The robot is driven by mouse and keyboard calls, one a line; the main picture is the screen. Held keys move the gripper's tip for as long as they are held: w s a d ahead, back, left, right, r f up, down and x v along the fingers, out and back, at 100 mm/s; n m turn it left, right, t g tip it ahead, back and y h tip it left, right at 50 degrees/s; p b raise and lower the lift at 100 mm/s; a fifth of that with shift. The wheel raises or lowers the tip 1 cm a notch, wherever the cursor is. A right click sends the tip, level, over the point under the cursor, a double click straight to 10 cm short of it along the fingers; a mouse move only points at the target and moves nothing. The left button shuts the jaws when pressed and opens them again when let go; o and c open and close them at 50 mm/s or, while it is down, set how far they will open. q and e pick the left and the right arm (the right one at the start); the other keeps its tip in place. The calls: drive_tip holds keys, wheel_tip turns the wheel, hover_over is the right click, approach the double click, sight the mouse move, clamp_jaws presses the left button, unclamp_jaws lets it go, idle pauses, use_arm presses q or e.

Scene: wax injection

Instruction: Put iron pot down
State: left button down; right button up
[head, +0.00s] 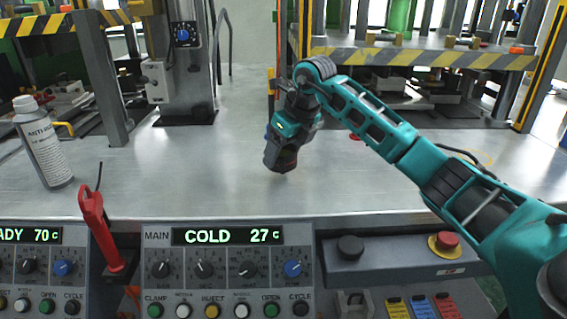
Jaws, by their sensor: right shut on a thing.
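My right arm, teal and black, comes in from the right. Its gripper (281,160) points down over the metal table (200,180), near its middle. It is seen from behind and above, so its fingers are mostly hidden. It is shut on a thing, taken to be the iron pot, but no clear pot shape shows. Only a small dark, brownish end is visible at the tip. I cannot tell whether it touches the table. My left gripper is not in view.
Control panels (228,270) with knobs, a red lever (97,225) and a red stop button (447,240) line the front. Presses with striped beams (425,58) stand behind. The table around the gripper is mostly clear.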

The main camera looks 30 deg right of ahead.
sight(284, 161)
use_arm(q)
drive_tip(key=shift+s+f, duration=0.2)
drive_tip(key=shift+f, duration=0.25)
use_arm(e)
drive_tip(key=shift+f, duration=1.4)
drive_tip(key=shift+f, duration=0.15)
drive_tip(key=o, duration=1.1)
drive_tip(key=shift+o, duration=0.2)
drive_tip(key=shift+s+r, duration=0.1)
drive_tip(key=shift+r, duration=0.4)
use_arm(q)
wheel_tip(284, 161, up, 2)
drive_tip(key=shift+p, duration=0.8)
use_arm(e)
drive_tip(key=v, duration=1.1)
drive_tip(key=shift+s+r, duration=0.1)
